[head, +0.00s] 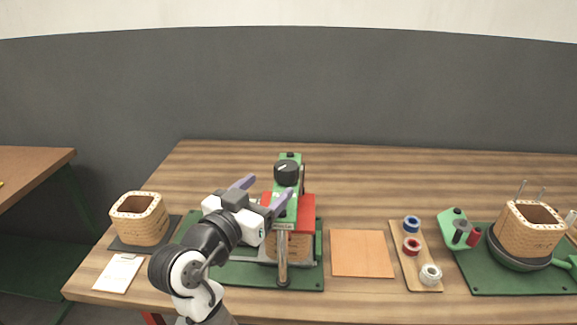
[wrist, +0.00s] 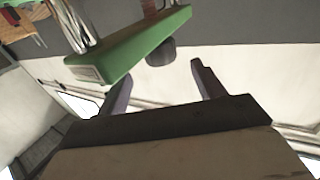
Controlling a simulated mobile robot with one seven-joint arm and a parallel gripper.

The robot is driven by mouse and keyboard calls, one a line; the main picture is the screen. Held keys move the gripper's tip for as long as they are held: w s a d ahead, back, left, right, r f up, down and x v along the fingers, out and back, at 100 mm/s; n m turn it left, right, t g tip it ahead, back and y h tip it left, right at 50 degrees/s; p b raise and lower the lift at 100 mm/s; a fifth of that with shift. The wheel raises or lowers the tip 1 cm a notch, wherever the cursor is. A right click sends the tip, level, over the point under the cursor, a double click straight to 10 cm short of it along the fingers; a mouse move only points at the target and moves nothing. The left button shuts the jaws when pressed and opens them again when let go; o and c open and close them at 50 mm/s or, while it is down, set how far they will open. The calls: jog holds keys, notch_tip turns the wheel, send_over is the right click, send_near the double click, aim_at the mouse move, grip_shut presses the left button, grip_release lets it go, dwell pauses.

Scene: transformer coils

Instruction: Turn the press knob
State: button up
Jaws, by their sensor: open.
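The press (head: 291,205) stands on a green base plate near the middle of the table. Its round black knob (head: 287,172), with a white mark, sits on top of the green press head. My gripper (head: 266,189) is open and empty, just left of the press head near knob height. In the wrist view the green press head (wrist: 130,46) fills the upper middle. The dark knob (wrist: 160,53) shows there beyond my open fingertips (wrist: 162,70), roughly in line with the gap between them. I see no contact; the exact distance is hard to tell.
A tan coil block (head: 140,219) and a white paper (head: 118,272) lie at left. An orange-brown sheet (head: 362,253), a board with several spools (head: 422,275) and a second green station (head: 500,279) with a coil are at right. The table behind the press is clear.

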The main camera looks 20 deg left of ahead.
aim_at(276, 173)
jog(key=w, duration=0.2)
jog(key=w+d+p, duration=0.1)
jog(key=w, duration=0.5)
jog(key=shift+w+d+p, duration=0.2)
jog(key=shift+w+p, duration=0.05)
jog(key=shift+p, duration=0.15)
jog(key=c, duration=1)
jog(key=shift+a+m+g+h, duration=0.1)
jog(key=shift+m+g+h, duration=0.2)
jog(key=shift+m+h, duration=0.65)
jog(key=shift+m+g+h+b, duration=0.4)
jog(key=shift+m+g+h, duration=0.25)
jog(key=shift+h, duration=0.55)
jog(key=shift+m+g+h+b, duration=0.4)
jog(key=shift+m+h, duration=0.3)
jog(key=shift+h, duration=0.45)
jog(key=o, duration=1)
jog(key=shift+s, duration=0.1)
